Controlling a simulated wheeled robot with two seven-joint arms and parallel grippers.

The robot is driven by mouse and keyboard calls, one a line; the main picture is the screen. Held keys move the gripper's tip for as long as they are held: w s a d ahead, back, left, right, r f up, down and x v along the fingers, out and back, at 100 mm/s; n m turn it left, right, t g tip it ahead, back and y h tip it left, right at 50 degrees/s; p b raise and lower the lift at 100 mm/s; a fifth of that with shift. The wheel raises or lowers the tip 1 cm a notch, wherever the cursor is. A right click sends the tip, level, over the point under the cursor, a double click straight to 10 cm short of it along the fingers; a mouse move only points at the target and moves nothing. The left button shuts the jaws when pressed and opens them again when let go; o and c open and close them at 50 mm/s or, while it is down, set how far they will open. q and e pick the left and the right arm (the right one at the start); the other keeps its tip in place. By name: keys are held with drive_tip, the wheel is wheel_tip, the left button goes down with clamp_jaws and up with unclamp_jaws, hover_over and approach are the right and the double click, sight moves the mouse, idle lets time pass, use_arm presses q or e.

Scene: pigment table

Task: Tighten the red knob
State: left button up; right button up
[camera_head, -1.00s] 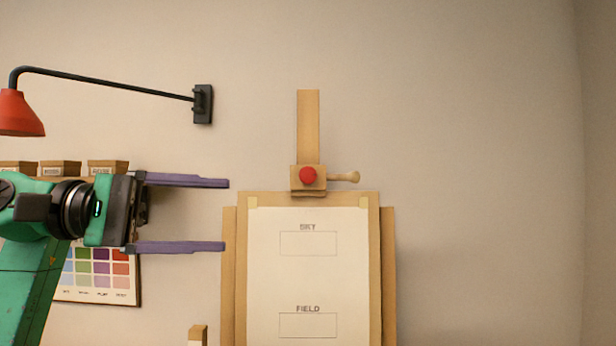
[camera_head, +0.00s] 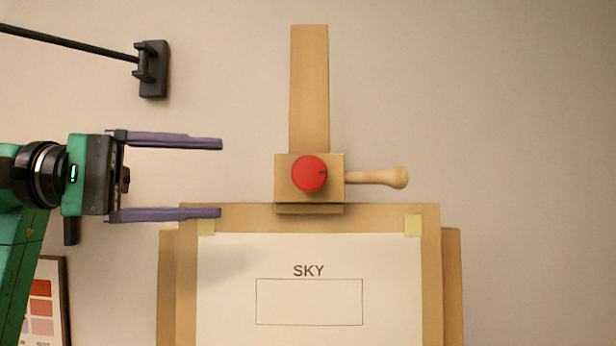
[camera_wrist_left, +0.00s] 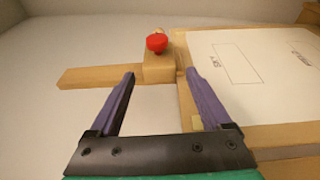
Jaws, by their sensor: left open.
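The round red knob (camera_head: 309,174) sits on the front of a wooden clamp block (camera_head: 283,190) on the easel's upright post (camera_head: 309,85). A small dark mark shows near the knob's right edge. My left gripper (camera_head: 221,180) is open and empty, to the left of the knob at about its height, with a gap between. In the left wrist view the knob (camera_wrist_left: 157,43) stands beyond the open purple fingers (camera_wrist_left: 162,76), apart from them. My right gripper is not in view.
A wooden handle (camera_head: 385,177) sticks out right of the block. Below is the drawing board (camera_head: 430,270) with a taped sheet (camera_head: 310,251) marked SKY. A black wall bracket (camera_head: 152,70) with a lamp arm is at upper left. The wall at right is clear.

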sight(308, 191)
use_arm(q)
drive_tip(key=p+x, duration=0.1)
drive_tip(key=x, duration=0.2)
drive_tip(key=s+p+x, duration=0.1)
drive_tip(key=p+x, duration=0.1)
drive_tip(key=x, duration=0.2)
drive_tip(key=s+r+p+x, duration=0.1)
drive_tip(key=x, duration=0.2)
drive_tip(key=shift+d+r, duration=0.1)
drive_tip(key=shift+d, duration=0.5)
drive_tip(key=shift+w+d+f+p, duration=0.3)
drive_tip(key=shift+w+d+p, duration=0.2)
drive_tip(key=shift+w+d, duration=0.35)
drive_tip(key=shift+s+d, duration=0.2)
drive_tip(key=shift+s, duration=0.05)
drive_tip(key=shift+s+a+r, duration=0.1)
drive_tip(key=shift+s, duration=0.35)
drive_tip(key=c, duration=0.4)
drive_tip(key=shift+w, duration=0.1)
clamp_jaws()
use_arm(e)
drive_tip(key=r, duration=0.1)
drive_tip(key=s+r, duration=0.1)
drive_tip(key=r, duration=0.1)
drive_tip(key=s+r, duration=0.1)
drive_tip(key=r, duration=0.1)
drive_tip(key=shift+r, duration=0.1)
